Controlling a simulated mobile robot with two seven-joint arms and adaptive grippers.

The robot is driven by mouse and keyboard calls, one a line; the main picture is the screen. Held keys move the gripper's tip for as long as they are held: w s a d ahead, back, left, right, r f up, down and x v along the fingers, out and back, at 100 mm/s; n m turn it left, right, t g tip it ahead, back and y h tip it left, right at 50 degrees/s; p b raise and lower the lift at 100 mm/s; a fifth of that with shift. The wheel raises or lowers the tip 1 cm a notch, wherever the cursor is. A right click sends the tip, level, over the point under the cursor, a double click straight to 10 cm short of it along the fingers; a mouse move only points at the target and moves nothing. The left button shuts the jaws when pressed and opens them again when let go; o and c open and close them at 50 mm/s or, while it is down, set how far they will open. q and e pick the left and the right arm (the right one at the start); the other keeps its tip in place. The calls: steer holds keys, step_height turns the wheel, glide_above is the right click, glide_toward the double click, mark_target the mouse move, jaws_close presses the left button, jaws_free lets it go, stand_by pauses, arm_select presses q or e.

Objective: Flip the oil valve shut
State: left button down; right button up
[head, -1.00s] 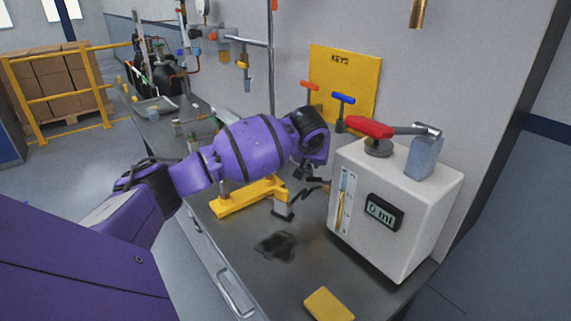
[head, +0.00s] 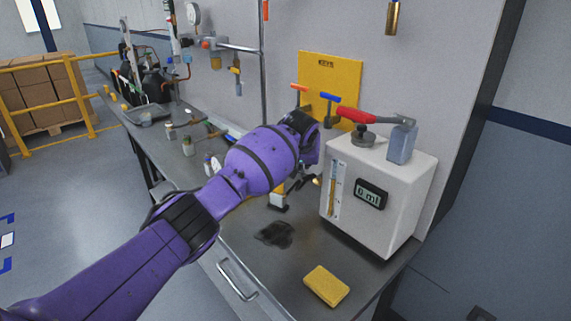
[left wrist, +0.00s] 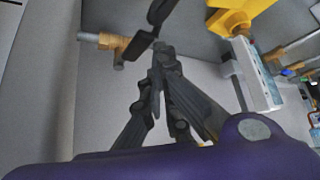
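The white oil dispenser (head: 395,185) stands on the bench with an amber sight tube and a display reading "0 ml". In the left wrist view, a brass valve (left wrist: 112,44) with a black lever (left wrist: 140,45) sticks out from a pale wall. In the head view its brass end (head: 317,181) shows at the dispenser's left side. My left gripper (head: 300,186) is beside the dispenser, partly hidden by its own wrist. In the left wrist view its fingertips (left wrist: 160,58) come together, close to the lever; I cannot tell whether they touch it. My right gripper is not in view.
A red-handled lever (head: 345,117) and a grey-blue block (head: 402,144) are on top of the dispenser. A yellow sponge (head: 327,286) and a dark stain (head: 275,234) are on the bench. A yellow KEYS board (head: 332,75) stands behind. The bench front is mostly clear.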

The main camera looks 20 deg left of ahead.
arm_select(q)
steer(key=shift+s+d+f, duration=0.1)
steer(key=shift+d+f, duration=0.05)
stand_by(0.4)
steer(key=a+v, duration=0.1)
steer(key=v, duration=1.1)
steer(key=shift+d, duration=0.4)
